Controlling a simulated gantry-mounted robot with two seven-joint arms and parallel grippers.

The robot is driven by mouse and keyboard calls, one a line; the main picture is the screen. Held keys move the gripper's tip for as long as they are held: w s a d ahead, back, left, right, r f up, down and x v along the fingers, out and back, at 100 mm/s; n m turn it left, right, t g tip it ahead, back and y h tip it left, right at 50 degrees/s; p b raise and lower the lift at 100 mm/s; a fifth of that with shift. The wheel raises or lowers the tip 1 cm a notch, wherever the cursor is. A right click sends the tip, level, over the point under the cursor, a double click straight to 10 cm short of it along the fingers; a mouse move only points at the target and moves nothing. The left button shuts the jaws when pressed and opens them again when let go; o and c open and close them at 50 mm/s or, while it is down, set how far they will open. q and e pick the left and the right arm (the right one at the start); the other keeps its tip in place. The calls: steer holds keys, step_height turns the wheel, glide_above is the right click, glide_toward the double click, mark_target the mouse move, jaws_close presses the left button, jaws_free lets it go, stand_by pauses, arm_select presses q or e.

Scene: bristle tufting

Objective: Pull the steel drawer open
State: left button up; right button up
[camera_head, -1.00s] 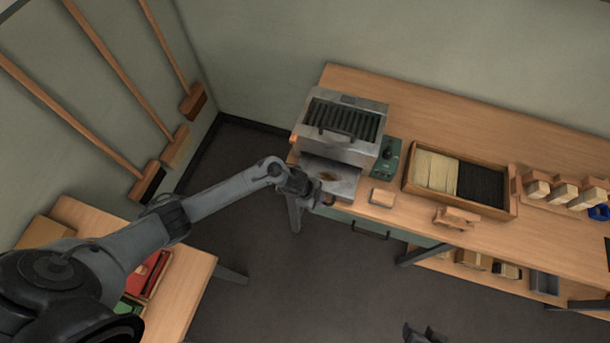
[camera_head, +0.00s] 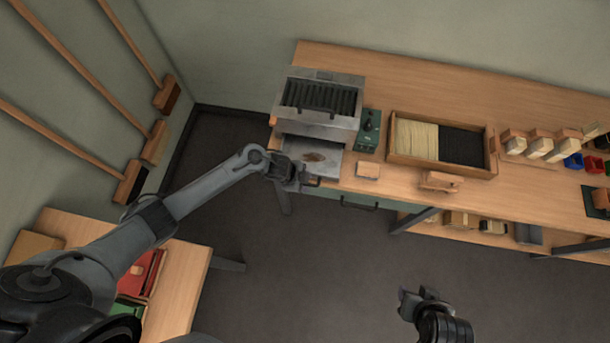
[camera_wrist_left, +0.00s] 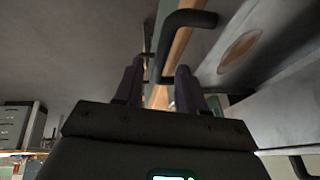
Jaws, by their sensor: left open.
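The steel machine (camera_head: 318,105) stands at the left end of the workbench. Its steel drawer (camera_head: 328,166), a flat grey piece with a brown patch, juts out at the front below the body. It also shows in the left wrist view (camera_wrist_left: 285,45). My left gripper (camera_head: 300,180) is at the drawer's front edge, open. In the left wrist view a dark bent handle (camera_wrist_left: 188,20) reaches down between the two spread fingers (camera_wrist_left: 160,80); I cannot tell whether they touch it. My right gripper (camera_head: 412,296) is over the floor, away from the bench; its jaw gap is unclear.
A green control box (camera_head: 369,130) stands right of the machine. A wooden block (camera_head: 368,170) and a bristle box (camera_head: 440,168) are further right. A green bench drawer with a black handle (camera_head: 358,207) is below. A side table (camera_head: 185,270) stands at left.

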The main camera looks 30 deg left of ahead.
arm_select(q)
steer(key=p+v, duration=0.2)
steer(key=v, duration=0.8)
steer(key=shift+a, duration=0.1)
